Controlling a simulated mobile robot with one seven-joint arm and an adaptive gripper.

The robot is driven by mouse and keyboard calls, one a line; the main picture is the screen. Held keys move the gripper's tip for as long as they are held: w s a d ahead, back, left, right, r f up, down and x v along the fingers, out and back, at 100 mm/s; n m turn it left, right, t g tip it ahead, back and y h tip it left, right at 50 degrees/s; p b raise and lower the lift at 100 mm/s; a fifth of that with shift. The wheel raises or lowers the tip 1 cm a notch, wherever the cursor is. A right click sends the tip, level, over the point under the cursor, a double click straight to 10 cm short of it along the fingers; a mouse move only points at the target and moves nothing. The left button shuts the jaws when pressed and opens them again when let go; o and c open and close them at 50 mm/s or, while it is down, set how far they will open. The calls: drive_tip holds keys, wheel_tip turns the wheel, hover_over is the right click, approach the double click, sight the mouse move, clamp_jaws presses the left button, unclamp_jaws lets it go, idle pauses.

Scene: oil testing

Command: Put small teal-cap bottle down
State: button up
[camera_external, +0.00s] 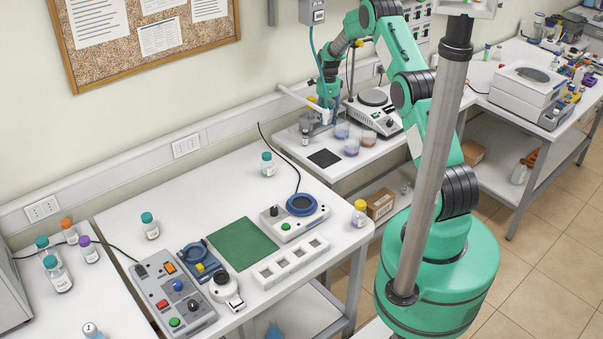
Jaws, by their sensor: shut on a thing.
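My gripper (326,112) is at the end of the bent teal arm, low over the back white table, beside the hotplate. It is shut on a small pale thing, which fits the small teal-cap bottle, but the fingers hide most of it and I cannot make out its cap. I cannot tell whether the held thing touches the surface below.
Beakers with coloured liquid (352,147) stand close to my gripper. A hotplate (373,112) with a stand is just right of it. A black square pad (324,158) lies in front. The front table holds a green mat (242,244), a white rack (291,262) and a yellow-cap bottle (359,214).

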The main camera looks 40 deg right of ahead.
hover_over(326, 143)
drive_tip(key=shift+f+p, duration=0.35)
drive_tip(key=shift+f, duration=2.5)
drive_tip(key=shift+f, duration=0.1)
drive_tip(key=shift+f+p, duration=0.3)
drive_tip(key=shift+f, duration=1.7)
drive_tip(key=shift+f, duration=0.15)
drive_tip(key=o, duration=1.3)
drive_tip(key=shift+s, duration=0.1)
drive_tip(key=shift+r+b, duration=0.8)
drive_tip(key=shift+r, duration=5.35)
